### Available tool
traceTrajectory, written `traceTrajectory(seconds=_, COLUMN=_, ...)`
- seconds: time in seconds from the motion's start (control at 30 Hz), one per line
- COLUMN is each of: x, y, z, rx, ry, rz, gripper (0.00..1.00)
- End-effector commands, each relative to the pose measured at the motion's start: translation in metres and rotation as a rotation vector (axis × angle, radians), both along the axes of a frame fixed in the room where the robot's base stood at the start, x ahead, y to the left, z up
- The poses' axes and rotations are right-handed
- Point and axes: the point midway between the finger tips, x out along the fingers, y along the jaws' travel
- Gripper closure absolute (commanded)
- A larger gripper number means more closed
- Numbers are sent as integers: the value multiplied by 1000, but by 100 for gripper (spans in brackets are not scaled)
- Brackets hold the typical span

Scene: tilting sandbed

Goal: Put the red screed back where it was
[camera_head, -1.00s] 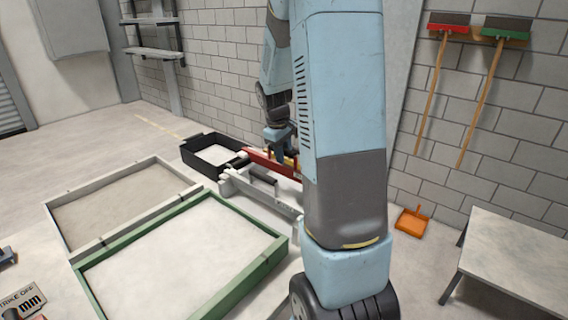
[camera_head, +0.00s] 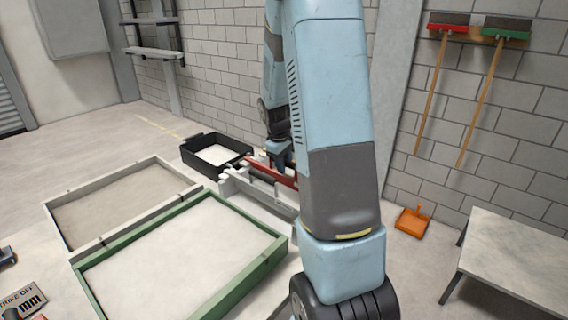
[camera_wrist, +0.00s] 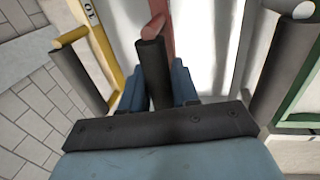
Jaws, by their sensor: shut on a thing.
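The red screed (camera_head: 286,179) shows in the head view as a red bar just behind the white screed (camera_head: 262,190), its right end hidden by my arm. My gripper (camera_head: 279,150) is above the red screed, pointing down. In the wrist view, my gripper's blue fingers (camera_wrist: 159,84) are shut on the dark handle of the red screed (camera_wrist: 165,40). A yellow screed (camera_wrist: 92,38) with a dark handle lies to the left, and the white screed's dark handle (camera_wrist: 285,65) is to the right. Whether the red screed touches its support is hidden.
A black tray (camera_head: 190,158) with pale sand stands behind and left of the screeds. A green-framed sandbed (camera_head: 112,285) and a grey-framed one (camera_head: 60,225) lie in front. An orange dustpan (camera_head: 412,222) and a low table (camera_head: 515,255) are at right.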

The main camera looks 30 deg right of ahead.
Motion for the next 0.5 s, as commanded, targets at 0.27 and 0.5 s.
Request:
traceTrajectory(seconds=0.27, x=0, y=0, z=-5, rx=0, ry=0, rz=0, gripper=63)
traceTrajectory(seconds=0.5, x=0, y=1, z=-5, rx=0, ry=0, rz=2, gripper=45)
